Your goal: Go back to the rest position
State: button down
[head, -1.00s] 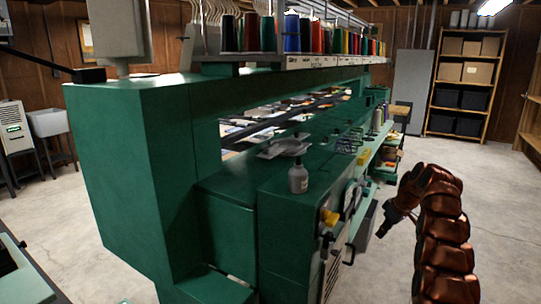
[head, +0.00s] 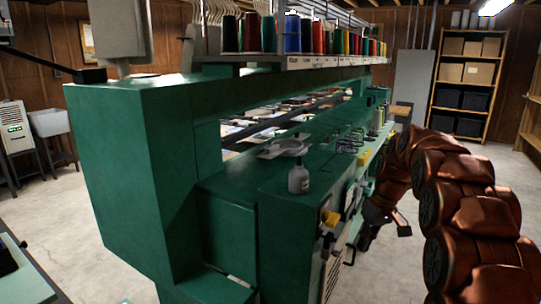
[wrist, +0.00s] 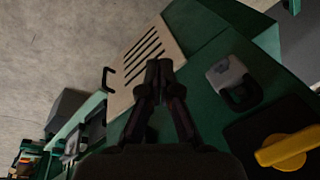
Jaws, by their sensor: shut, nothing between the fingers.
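My gripper (wrist: 157,72) points down in the wrist view, its two dark fingers meeting at the tips with nothing between them. Beneath it are the green machine's side and a beige slotted vent panel (wrist: 150,62). In the head view, my copper-coloured arm rises at the right and bends down beside the green machine (head: 115,150). The gripper end is low against the machine's right side, dark and partly hidden, so its fingers cannot be made out there.
A yellow knob (wrist: 287,148) and a grey switch (wrist: 230,76) sit on the machine near my gripper. A white bottle (head: 298,179) stands on its ledge, below rows of thread spools (head: 292,33). A shelf with boxes (head: 466,85) stands at the back right. Concrete floor is open at left.

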jog(key=s+a+m+g+h, duration=0.1)
jog(key=s+a, duration=0.2)
jog(key=s, duration=0.8)
jog(key=s+a+m+g, duration=0.1)
jog(key=s+a, duration=0.2)
jog(key=s, duration=0.9)
jog(key=s+f+m+g+h, duration=0.1)
jog(key=s+f, duration=0.1)
jog(key=s, duration=0.8)
jog(key=s+f+m+h, duration=0.1)
jog(key=s+f, duration=0.2)
jog(key=s, duration=0.7)
jog(key=s+p+v, duration=0.2)
jog(key=p+v, duration=1.2)
jog(key=v, duration=0.1)
jog(key=shift+a+r+t, duration=0.2)
jog(key=shift+r+t, duration=0.1)
jog(key=shift+t, duration=0.1)
